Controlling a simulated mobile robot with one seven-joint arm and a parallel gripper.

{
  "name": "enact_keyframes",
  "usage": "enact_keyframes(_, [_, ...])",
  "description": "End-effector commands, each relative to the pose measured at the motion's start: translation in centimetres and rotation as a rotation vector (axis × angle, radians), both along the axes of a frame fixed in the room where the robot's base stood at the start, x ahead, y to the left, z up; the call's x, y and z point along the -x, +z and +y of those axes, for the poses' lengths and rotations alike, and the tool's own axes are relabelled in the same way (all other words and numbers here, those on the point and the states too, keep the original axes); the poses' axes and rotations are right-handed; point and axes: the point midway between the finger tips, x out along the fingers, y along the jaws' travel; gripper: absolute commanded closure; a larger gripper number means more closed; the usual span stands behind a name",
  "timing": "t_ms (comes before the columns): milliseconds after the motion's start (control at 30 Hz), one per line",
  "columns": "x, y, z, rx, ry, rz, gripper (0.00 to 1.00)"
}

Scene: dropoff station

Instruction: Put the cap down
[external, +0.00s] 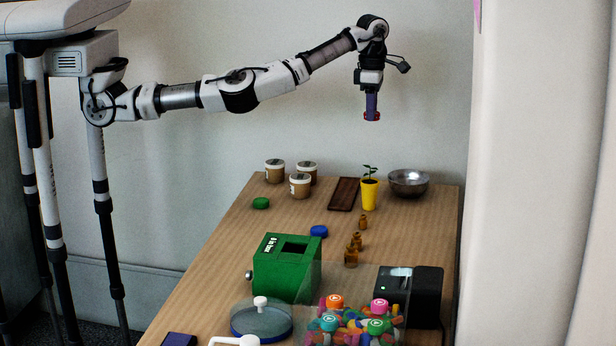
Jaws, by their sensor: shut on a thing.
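My gripper (371,108) is high above the far part of the wooden table, pointing straight down. It is shut on a small red cap (372,117), which shows at its fingertips. The cap hangs in the air well above the table and touches nothing below. The far side of the red cap is hidden.
The wooden table (222,243) holds several tubs (275,172), a brown tray (344,194), a yellow plant pot (369,194), a metal bowl (408,183), small brown bottles (351,258), a green box (280,275), a clear bin of colourful pieces and a black device (428,290). Its left-centre is clear.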

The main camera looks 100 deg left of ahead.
Motion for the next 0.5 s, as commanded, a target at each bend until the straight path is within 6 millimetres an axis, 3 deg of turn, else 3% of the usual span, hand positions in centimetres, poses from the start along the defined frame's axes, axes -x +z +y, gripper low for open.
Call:
enact_keyframes(33, [0.0,-1.7,-0.2,0.002,0.001,0.003,0.85])
enact_keyframes(300, [0.1,-8.5,-0.1,0.001,0.001,0.003,0.85])
enact_keyframes(500, [0.0,-11.6,-0.1,0.000,0.001,0.001,0.85])
